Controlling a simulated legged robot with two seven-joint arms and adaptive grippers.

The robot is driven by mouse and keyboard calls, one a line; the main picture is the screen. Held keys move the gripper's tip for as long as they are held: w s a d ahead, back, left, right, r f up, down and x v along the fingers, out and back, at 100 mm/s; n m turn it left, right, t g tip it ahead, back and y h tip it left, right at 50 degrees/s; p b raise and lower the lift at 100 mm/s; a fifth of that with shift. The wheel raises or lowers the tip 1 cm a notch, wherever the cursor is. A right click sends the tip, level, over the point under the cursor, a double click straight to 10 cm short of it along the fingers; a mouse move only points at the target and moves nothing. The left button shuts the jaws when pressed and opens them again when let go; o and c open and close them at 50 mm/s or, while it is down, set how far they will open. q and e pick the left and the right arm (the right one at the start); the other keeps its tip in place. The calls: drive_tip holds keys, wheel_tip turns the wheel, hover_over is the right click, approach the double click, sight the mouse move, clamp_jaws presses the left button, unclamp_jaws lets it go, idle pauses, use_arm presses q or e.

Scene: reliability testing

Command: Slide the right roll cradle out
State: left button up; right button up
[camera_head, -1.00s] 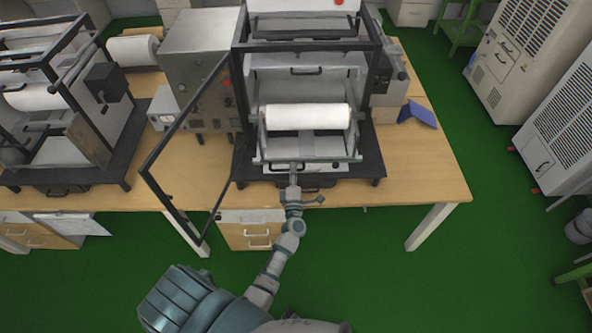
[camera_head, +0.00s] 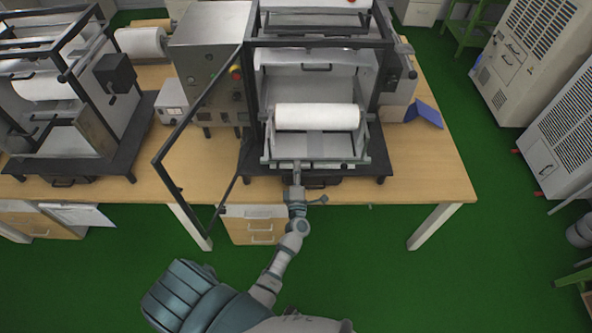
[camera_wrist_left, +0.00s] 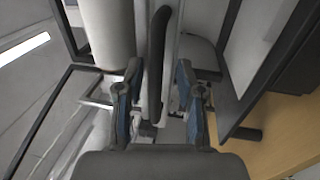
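The right roll cradle (camera_head: 282,163) is a grey metal frame in the right machine, with a white roll (camera_head: 317,117) lying across it. My left gripper (camera_head: 297,170) is at the cradle's front edge, left of its middle. In the left wrist view, a black handle (camera_wrist_left: 158,60) stands between the fingers of my left gripper (camera_wrist_left: 158,75). The fingers are apart, with visible gaps to the handle on both sides. The gripper's tips are too small to make out in the head view. My right gripper is not in view.
The right machine's door frame (camera_head: 172,140) stands swung open to the left of my arm. A grey control box (camera_head: 213,62) is left of this machine. Another roll machine (camera_head: 70,110) stands at the far left. The wooden table (camera_head: 430,165) has bare room at its right end.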

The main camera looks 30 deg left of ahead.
use_arm(q)
drive_tip(key=shift+s+d+f, duration=0.1)
drive_tip(key=shift+s+d, duration=0.1)
drive_tip(key=shift+d, duration=0.05)
drive_tip(key=v, duration=1.1)
drive_tip(key=shift+s+a, duration=0.25)
drive_tip(key=shift+a, duration=0.05)
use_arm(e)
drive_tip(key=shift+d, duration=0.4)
use_arm(q)
drive_tip(key=shift+d+f, duration=0.1)
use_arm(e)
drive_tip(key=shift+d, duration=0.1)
